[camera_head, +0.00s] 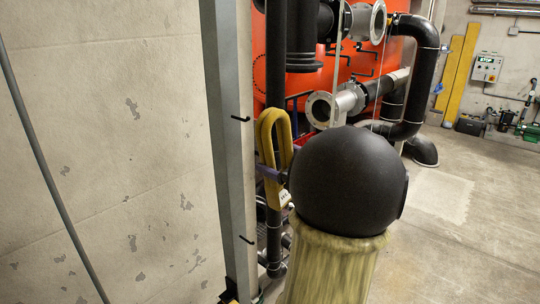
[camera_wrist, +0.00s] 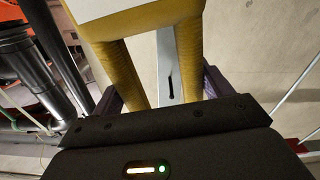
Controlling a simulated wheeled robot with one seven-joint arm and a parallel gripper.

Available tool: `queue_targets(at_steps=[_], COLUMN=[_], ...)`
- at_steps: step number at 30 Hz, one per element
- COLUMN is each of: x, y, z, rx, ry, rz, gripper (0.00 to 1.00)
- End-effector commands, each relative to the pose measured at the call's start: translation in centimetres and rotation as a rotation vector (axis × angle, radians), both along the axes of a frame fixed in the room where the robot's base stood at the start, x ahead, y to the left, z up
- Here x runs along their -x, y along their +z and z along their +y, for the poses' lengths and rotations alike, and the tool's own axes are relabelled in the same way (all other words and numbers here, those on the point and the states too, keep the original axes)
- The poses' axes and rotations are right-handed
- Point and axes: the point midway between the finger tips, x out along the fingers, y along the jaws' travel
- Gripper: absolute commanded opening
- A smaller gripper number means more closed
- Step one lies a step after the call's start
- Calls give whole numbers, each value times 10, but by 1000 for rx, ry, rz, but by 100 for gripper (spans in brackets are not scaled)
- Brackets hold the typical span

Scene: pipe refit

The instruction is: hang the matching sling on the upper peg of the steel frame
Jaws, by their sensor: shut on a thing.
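A yellow-olive loop sling (camera_head: 268,130) with a white tag hangs in my gripper (camera_head: 272,173), its loop upright. In the wrist view the sling's two strands (camera_wrist: 118,70) run between my purple fingers, with a pale label at the top. The steel frame's grey post (camera_head: 226,150) stands just left of the sling. Its upper peg (camera_head: 241,118) is a short dark hook, level with the sling's upper part and apart from it in the picture. A dark peg (camera_wrist: 170,88) on the post shows between the strands in the wrist view. Depth between loop and peg is unclear.
A lower peg (camera_head: 246,239) on the post is bare. A concrete wall (camera_head: 100,150) lies left. Black pipes (camera_head: 430,80), flanged grey pipe ends and an orange tank (camera_head: 345,70) stand behind. My dark arm covers the lower middle. Floor (camera_head: 470,220) is clear at right.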

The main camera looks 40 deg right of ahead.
Motion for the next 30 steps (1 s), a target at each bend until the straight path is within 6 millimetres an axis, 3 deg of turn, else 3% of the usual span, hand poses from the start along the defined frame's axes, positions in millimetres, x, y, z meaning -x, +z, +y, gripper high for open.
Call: queue_targets(at_steps=[14, 30], x=[0, -21], y=[2, 0], z=[0, 2], rx=[2, 2], ry=[-2, 0], rz=[-3, -3], gripper=[35, 35])
